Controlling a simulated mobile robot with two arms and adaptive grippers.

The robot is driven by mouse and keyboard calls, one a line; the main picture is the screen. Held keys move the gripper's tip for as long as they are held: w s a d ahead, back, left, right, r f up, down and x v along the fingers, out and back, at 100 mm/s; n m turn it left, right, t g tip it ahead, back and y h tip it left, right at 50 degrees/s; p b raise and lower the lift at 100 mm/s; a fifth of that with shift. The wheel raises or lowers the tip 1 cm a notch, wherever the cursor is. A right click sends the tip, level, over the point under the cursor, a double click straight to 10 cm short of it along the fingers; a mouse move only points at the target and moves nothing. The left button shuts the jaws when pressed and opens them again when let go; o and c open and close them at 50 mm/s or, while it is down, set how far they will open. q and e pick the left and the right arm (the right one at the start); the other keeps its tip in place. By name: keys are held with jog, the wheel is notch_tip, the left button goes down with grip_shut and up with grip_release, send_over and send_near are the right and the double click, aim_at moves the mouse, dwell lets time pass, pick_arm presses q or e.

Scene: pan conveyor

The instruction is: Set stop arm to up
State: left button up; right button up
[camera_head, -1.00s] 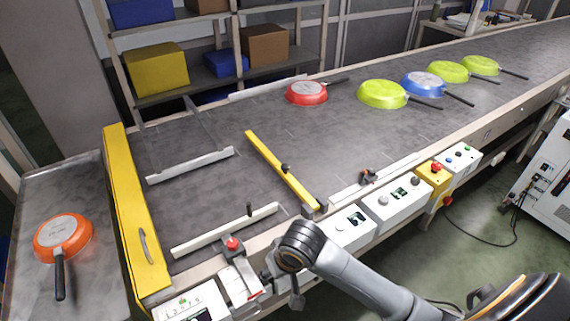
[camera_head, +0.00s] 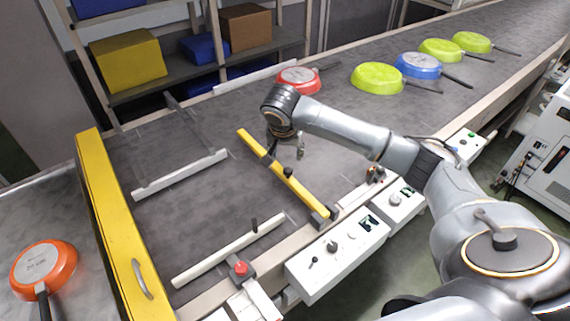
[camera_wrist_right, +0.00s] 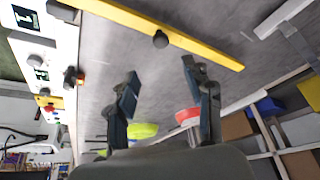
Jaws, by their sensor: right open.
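The stop arm is a yellow bar (camera_head: 305,197) lying across the conveyor, with a dark knob (camera_head: 288,173) on it. It also shows in the right wrist view (camera_wrist_right: 200,47), its knob (camera_wrist_right: 160,40) roughly in line with the gap between my fingers. My right gripper (camera_head: 285,155) is above the belt near the bar. In the wrist view it is open and empty (camera_wrist_right: 160,75), with the bar beyond the fingertips. The head view shows the fingers poorly, and I cannot tell their exact height over the knob. My left gripper is out of view.
A red pan (camera_head: 298,80), green pans (camera_head: 377,78) and a blue pan (camera_head: 418,65) lie upstream. White guide rails (camera_head: 225,252) sit on the belt. A yellow gate (camera_head: 105,220) crosses its left end, with an orange pan (camera_head: 44,265) beyond. Control boxes (camera_head: 335,262) line the front edge.

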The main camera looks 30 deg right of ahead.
aim_at(288, 170)
jog(key=p+x, duration=0.1)
jog(key=x, duration=1)
jog(key=shift+f, duration=0.35)
jog(key=shift+w+f, duration=0.1)
jog(key=shift+f, duration=0.15)
jog(key=c, duration=1)
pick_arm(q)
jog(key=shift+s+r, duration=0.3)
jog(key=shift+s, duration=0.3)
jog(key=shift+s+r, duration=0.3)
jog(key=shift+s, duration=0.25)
pick_arm(e)
grip_shut()
